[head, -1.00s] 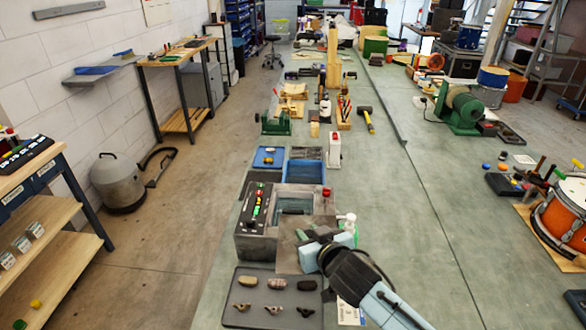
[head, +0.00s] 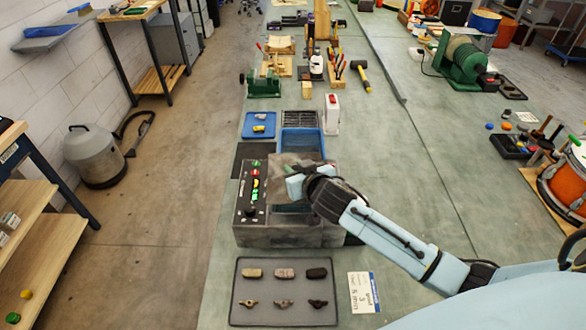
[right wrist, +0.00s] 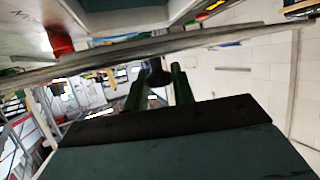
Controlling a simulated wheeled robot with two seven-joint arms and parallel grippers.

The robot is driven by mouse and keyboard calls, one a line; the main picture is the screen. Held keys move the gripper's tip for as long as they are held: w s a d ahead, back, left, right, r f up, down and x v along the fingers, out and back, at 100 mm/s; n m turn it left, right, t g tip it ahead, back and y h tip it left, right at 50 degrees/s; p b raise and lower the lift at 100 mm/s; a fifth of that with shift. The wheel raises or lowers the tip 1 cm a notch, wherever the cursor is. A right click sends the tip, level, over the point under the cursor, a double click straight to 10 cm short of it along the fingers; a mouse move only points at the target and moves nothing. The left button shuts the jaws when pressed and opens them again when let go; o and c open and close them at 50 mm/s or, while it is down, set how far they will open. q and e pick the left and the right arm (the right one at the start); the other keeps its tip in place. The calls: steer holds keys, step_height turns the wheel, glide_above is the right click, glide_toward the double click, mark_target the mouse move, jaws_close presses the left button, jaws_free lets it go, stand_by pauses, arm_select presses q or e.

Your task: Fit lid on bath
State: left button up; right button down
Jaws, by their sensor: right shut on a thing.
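The bath (head: 290,239) is a dark grey box on the bench, with a black control panel (head: 251,200) of coloured buttons on its left side. Part of its opening shows as a grey-green patch. My right gripper (head: 303,184) is above the bath. It is shut on the dark knob (right wrist: 158,78) of the lid, which shows between the two fingers in the right wrist view. The lid (head: 283,165) is a grey-brown plate over the far part of the bath; the wrist view shows it nearly edge-on. Its contact with the rim cannot be told. My left gripper is out of view.
A dark tray (head: 285,317) with several small parts lies in front of the bath. The bench to the right is mostly clear.

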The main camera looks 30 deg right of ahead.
steer(key=shift+w+f, duration=0.2)
steer(key=shift+w, duration=0.05)
steer(key=shift+s+f+b, duration=0.15)
steer(key=shift+f+b, duration=0.55)
steer(key=shift+b, duration=0.1)
steer(key=shift+f+b, duration=0.5)
steer(key=shift+f, duration=0.1)
steer(key=shift+f+b, duration=0.3)
steer(key=shift+f, duration=0.3)
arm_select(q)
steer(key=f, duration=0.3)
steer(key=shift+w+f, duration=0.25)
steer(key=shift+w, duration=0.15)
